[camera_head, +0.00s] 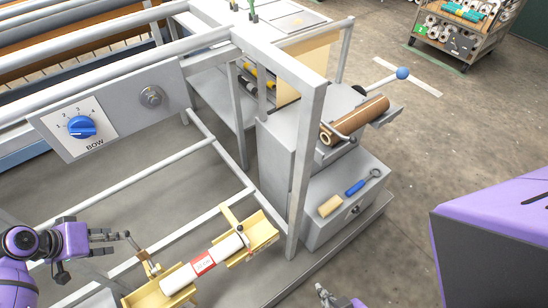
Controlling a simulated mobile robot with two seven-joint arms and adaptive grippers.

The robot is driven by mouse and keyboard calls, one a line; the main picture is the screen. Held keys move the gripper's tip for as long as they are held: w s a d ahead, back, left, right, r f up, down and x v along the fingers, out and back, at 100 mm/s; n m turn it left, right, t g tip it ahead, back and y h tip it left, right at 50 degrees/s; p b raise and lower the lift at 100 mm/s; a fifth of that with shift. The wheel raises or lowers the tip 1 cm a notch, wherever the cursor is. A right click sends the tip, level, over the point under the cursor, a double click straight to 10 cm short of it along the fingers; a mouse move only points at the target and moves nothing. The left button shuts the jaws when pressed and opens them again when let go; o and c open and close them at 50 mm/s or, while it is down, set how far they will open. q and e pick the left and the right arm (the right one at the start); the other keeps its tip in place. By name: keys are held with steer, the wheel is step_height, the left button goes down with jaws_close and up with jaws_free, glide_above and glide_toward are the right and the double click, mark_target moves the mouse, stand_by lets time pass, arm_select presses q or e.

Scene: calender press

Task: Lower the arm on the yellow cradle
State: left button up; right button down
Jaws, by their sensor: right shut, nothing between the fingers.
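The yellow cradle (262,229) has two end brackets at the lower middle and carries a white roll (220,250) with a red label. At its left end an arm (141,255) with a dark knob stands raised and tilted toward my left gripper. My right gripper (322,291) is shut and empty at the bottom edge, mostly cut off.
Grey machine rails surround the cradle, with an upright post (306,150) to its right. A BOW dial panel (80,127) is at the left. A grey cabinet (340,205) carries a brown roll (357,120) and a blue-handled tool (362,183). A stocked cart (462,40) stands far right.

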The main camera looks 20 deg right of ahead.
mark_target(127, 237)
arm_select(q)
steer(key=x, duration=0.5)
steer(key=shift+w+d+f, duration=0.15)
steer(key=shift+f, duration=0.05)
jaws_close()
